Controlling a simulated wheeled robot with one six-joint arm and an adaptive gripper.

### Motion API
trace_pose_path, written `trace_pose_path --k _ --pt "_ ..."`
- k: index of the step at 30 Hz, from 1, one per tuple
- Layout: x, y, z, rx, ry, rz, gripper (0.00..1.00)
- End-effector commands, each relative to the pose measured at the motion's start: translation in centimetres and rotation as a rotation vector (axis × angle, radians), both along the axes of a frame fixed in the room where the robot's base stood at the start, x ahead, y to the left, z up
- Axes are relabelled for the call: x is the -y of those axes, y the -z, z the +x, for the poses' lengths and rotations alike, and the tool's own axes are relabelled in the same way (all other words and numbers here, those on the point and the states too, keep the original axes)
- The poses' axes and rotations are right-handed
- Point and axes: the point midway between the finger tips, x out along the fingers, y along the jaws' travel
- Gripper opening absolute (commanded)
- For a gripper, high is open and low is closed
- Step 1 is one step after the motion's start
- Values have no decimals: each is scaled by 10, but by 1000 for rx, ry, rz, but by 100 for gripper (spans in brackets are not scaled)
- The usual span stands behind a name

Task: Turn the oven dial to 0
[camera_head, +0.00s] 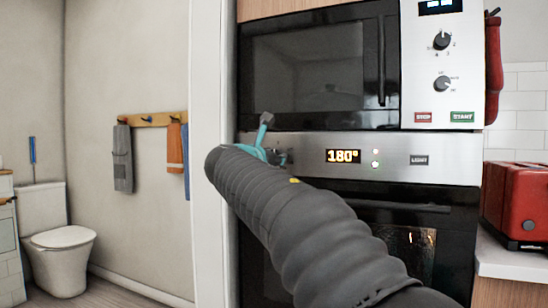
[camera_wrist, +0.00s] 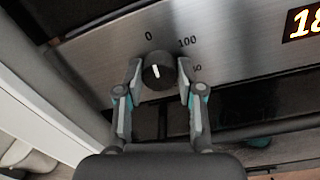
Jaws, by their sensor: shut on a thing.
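The oven dial (camera_wrist: 158,71) is a round black knob with a white pointer mark on the steel oven panel (camera_wrist: 110,55). In the wrist view its pointer is near upright, tilted slightly toward the 0 mark side; "0" is at upper left and "100" at upper right. My gripper (camera_wrist: 160,78) has a finger on each side of the dial and is shut on it. In the head view my gripper (camera_head: 268,143) is at the left end of the oven panel, and my arm hides most of the dial. The oven display (camera_head: 343,156) reads 180°.
A microwave (camera_head: 310,70) with its own dials is above the oven panel. The oven door handle (camera_head: 400,206) runs below. A white wall edge (camera_head: 208,130) stands close at left. A red toaster (camera_head: 517,205) sits on the counter at right.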

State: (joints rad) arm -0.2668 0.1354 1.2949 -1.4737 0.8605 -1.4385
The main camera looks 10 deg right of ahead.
Motion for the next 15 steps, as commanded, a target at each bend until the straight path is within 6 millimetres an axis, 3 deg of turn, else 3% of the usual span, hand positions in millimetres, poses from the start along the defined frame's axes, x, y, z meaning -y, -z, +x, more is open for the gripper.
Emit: trace_pose_path --k 15 --pt "1 1 0 -58 3 -75 3"
